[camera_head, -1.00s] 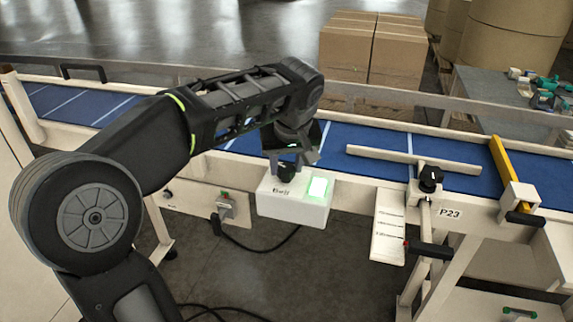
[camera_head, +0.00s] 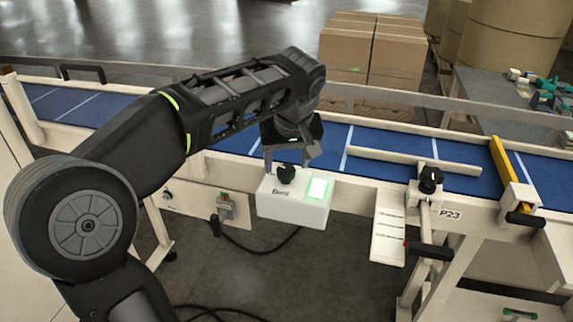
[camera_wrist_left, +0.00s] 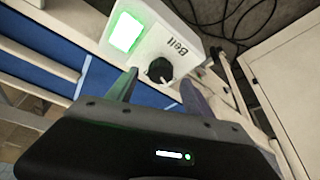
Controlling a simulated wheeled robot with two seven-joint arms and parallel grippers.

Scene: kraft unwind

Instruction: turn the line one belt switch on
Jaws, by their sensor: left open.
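A white switch box (camera_head: 292,208) labelled "Belt" is fixed to the front of the conveyor; the label also shows in the left wrist view on the box (camera_wrist_left: 190,35). It carries a black rotary knob (camera_head: 286,174) and a lit green square light (camera_head: 318,188). In the left wrist view the knob (camera_wrist_left: 160,70) lies just beyond my open fingertips, and the green light (camera_wrist_left: 126,32) glows. My left gripper (camera_head: 290,165) is open above and around the knob's near area, holding nothing; contact cannot be told. My right gripper is not in view.
The blue conveyor belt (camera_head: 380,149) runs behind the box. A smaller grey switch (camera_head: 226,207) is on the panel to the left. A P23 bracket with a black knob (camera_head: 430,180) stands right. Cartons (camera_head: 372,50) are behind. A cable hangs below.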

